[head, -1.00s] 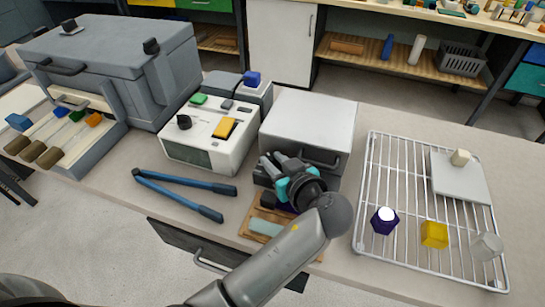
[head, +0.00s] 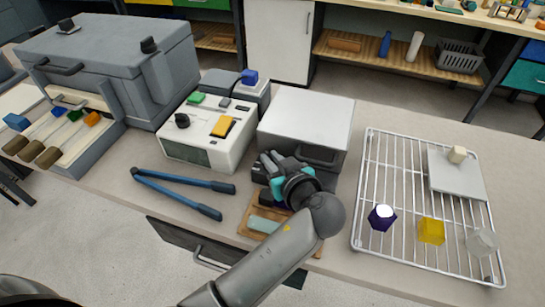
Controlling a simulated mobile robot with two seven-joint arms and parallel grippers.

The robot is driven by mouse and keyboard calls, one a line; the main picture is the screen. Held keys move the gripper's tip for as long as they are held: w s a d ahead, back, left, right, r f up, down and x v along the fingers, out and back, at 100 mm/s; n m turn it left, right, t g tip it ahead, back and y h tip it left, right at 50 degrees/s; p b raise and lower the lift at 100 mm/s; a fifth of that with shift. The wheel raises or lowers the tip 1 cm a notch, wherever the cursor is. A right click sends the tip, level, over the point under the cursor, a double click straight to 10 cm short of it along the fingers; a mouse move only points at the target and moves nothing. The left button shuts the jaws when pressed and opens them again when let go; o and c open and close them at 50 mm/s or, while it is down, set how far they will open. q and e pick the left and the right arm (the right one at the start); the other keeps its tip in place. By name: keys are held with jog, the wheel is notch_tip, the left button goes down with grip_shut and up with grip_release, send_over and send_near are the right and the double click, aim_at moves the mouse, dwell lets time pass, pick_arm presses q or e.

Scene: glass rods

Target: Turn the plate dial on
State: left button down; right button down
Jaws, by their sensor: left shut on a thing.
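My left gripper (head: 268,167) reaches in from the bottom and is at the lower left front of a grey metal box (head: 305,115) with a bar handle (head: 320,158). Its dark fingers are shut on a small part there, which I take to be the plate dial. The fingers and the teal-banded wrist hide that part, so I cannot see its shape or its angle. A black knob (head: 182,120) on the white control unit (head: 208,147) to the left is apart from the gripper. My right gripper is not in view.
Blue-handled long tongs (head: 180,183) lie left of the gripper. A wooden tray (head: 245,228) lies under my forearm. A wire rack (head: 385,160) at the right holds purple, yellow and clear pieces and a grey slab (head: 455,180). A large grey furnace-like box (head: 105,50) stands at the left.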

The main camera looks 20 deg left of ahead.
pick_arm(q)
jog(key=m+t+h+p, duration=0.1)
jog(key=m+h, duration=0.1)
jog(key=a+m+t+h+p, duration=0.1)
jog(key=p, duration=0.1)
jog(key=m+t+h+p, duration=0.1)
jog(key=m+h, duration=0.1)
jog(key=shift+s+a+r+m+h, duration=0.2)
jog(key=shift+s+m+h, duration=0.05)
jog(key=shift+m+h, duration=0.05)
jog(key=m+h+p, duration=0.2)
jog(key=h, duration=0.1)
jog(key=a+m+h+p, duration=0.1)
jog(key=m+h+p, duration=0.2)
jog(key=shift+w+r, duration=0.1)
jog(key=shift+w, duration=0.05)
jog(key=shift+w+a+m+g+h+p, duration=0.1)
jog(key=shift+m+g+h+p, duration=0.35)
jog(key=shift+m+h, duration=0.5)
jog(key=shift+w+a+m+g+h+p, duration=0.1)
jog(key=shift+m+g+h+p, duration=0.35)
jog(key=shift+m+h, duration=0.5)
jog(key=shift+h, duration=0.3)
jog(key=shift+s, duration=0.1)
jog(key=c, duration=1.3)
grip_release()
jog(key=shift+o, duration=0.7)
jog(key=shift+d+f, duration=0.1)
jog(key=shift+f, duration=0.15)
